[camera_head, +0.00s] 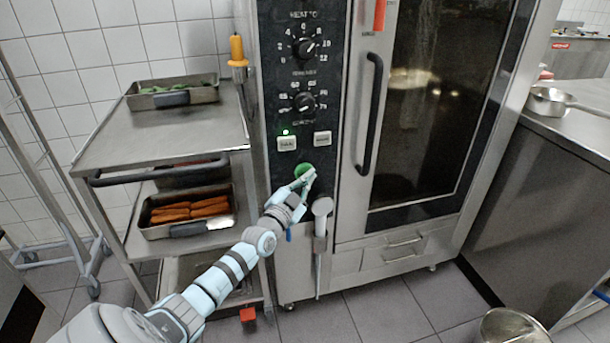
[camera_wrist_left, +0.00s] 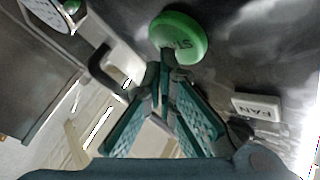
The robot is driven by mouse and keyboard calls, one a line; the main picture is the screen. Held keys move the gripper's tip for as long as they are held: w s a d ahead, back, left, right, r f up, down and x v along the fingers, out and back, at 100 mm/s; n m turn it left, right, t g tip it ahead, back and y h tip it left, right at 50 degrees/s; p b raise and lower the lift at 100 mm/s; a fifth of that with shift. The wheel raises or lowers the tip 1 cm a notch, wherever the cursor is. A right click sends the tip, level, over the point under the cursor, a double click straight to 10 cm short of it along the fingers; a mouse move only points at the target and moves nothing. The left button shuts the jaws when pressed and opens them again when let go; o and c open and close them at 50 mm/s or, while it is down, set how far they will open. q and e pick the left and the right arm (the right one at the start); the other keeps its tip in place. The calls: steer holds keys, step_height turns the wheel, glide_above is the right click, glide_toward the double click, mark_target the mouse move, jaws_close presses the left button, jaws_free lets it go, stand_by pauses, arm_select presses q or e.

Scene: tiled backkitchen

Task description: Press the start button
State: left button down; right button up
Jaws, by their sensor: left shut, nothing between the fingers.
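The start button is a round green button on the dark control panel of the oven, below two white buttons. In the head view the green button (camera_head: 301,167) is partly covered by my left gripper (camera_head: 306,179). In the left wrist view the green button (camera_wrist_left: 178,36) shows part of its lettering. There my left gripper (camera_wrist_left: 166,68) is shut and empty, its fingertips overlapping the button's lower edge. I cannot tell whether they touch it. My right gripper is not in view.
White buttons (camera_head: 287,143) sit above, with a lit green lamp (camera_head: 285,131); dials (camera_head: 304,48) are higher up. A hand shower (camera_head: 321,208) hangs close right of my gripper. The oven door handle (camera_head: 371,113) is farther right. A trolley with trays (camera_head: 160,141) stands left.

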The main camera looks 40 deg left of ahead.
arm_select(q)
steer(key=shift+w+a+b, duration=0.2)
steer(key=shift+a+b, duration=0.1)
steer(key=shift+b, duration=0.15)
stand_by(0.5)
steer(key=shift+r, duration=0.1)
steer(key=shift+s+d+p, duration=0.45)
steer(key=shift+d+p, duration=0.25)
steer(key=shift+p, duration=0.4)
steer(key=s+d+p, duration=0.1)
steer(key=d+p, duration=0.1)
steer(key=s+d+p, duration=0.2)
steer(key=p, duration=0.1)
